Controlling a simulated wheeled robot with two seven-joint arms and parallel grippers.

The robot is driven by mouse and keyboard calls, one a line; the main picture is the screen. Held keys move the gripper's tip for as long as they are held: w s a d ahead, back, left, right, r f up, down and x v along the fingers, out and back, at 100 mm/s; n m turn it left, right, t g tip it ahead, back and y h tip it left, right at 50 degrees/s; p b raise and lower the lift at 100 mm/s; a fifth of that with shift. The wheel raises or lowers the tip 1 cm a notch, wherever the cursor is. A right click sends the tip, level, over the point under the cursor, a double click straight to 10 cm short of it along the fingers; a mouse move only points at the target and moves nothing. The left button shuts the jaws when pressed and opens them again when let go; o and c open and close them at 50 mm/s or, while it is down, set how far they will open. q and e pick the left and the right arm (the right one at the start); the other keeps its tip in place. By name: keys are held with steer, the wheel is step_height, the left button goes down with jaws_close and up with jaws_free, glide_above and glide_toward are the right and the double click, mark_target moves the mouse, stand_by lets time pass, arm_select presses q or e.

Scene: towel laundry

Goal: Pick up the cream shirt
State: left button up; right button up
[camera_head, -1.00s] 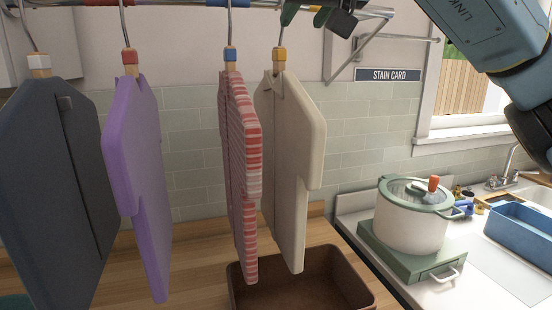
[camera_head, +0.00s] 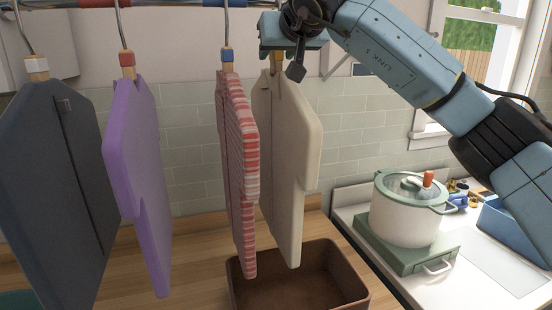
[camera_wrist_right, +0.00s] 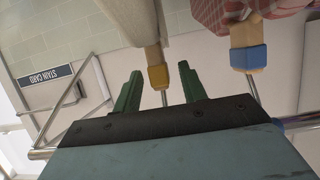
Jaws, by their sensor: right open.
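The cream shirt (camera_head: 291,150) hangs from the rail, right of the striped shirt, on a hanger with a yellow band. My right gripper (camera_head: 282,55) is at the top of that hanger in the head view. Contact with the hanger cannot be told. My left gripper is not in view.
A red-striped shirt (camera_head: 238,160) hangs close on the left, its blue-banded neck (camera_wrist_right: 247,58) near the right gripper. A purple shirt (camera_head: 140,185) and a dark grey shirt (camera_head: 50,190) hang further left. A brown bin (camera_head: 362,290) lies below. A pot (camera_head: 405,212) stands at right.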

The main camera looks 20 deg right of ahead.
jaws_close()
steer(key=shift+r, duration=0.15)
stand_by(0.4)
